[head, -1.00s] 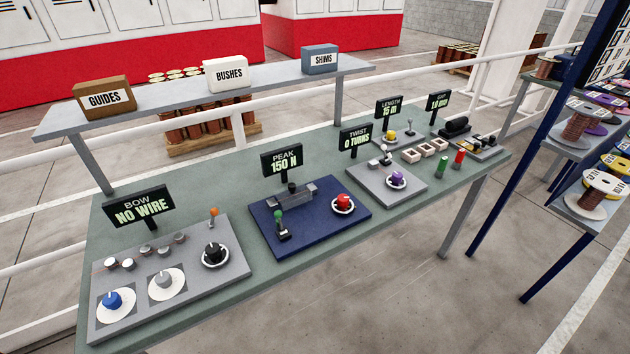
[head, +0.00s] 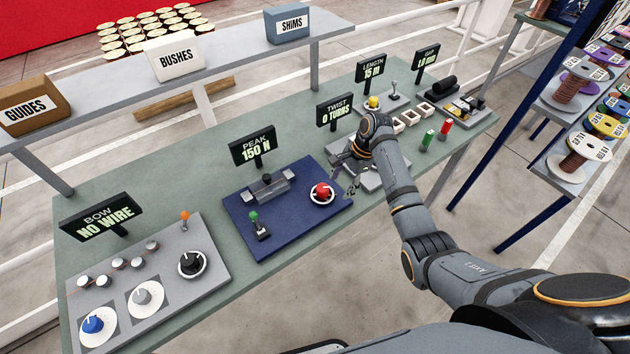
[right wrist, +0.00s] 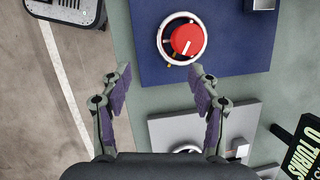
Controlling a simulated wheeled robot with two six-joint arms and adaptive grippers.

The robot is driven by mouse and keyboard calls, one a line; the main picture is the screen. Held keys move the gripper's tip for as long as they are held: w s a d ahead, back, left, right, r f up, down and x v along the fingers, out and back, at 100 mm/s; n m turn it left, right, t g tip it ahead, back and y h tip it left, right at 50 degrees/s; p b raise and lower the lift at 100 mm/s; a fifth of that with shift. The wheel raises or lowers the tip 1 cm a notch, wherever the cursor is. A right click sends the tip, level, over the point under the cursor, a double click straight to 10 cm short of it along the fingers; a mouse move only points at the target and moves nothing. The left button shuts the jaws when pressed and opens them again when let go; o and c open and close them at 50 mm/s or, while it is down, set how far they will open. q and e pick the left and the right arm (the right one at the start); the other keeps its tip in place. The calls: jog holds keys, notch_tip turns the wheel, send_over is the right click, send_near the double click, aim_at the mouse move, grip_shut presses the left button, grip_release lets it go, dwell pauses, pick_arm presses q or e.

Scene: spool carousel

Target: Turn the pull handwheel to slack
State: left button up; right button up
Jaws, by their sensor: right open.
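The red handwheel knob (head: 322,191) sits in a white ring on the blue plate (head: 245,217), beside the PEAK sign reading 150 N (head: 253,147). In the right wrist view the red knob (right wrist: 184,40) shows a white pointer line and lies beyond the fingertips, a little right of the middle. My right gripper (head: 347,176) is to the right of the knob, above the twist plate. Its two fingers (right wrist: 161,75) are spread apart with nothing between them, clear of the knob. The purple knob of the twist plate is hidden by the gripper. My left gripper is not in view.
The bow plate (head: 215,249) with several knobs is at the left. A shelf (head: 110,108) with labelled boxes runs behind. Spools stand on a rack (head: 567,172) at the right.

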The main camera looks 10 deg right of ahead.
aim_at(323, 188)
jog(key=w+a+r+m+y, duration=0.1)
jog(key=w+r+m, duration=0.1)
jog(key=w+r, duration=0.2)
jog(key=shift+g, duration=0.3)
jog(key=p+x, duration=0.1)
jog(key=x, duration=0.4)
jog(key=p+x, duration=0.1)
jog(key=x, duration=0.4)
jog(key=shift+s, duration=0.25)
jog(key=shift+a, duration=0.1)
jog(key=c, duration=1.2)
jog(key=shift+o, duration=0.2)
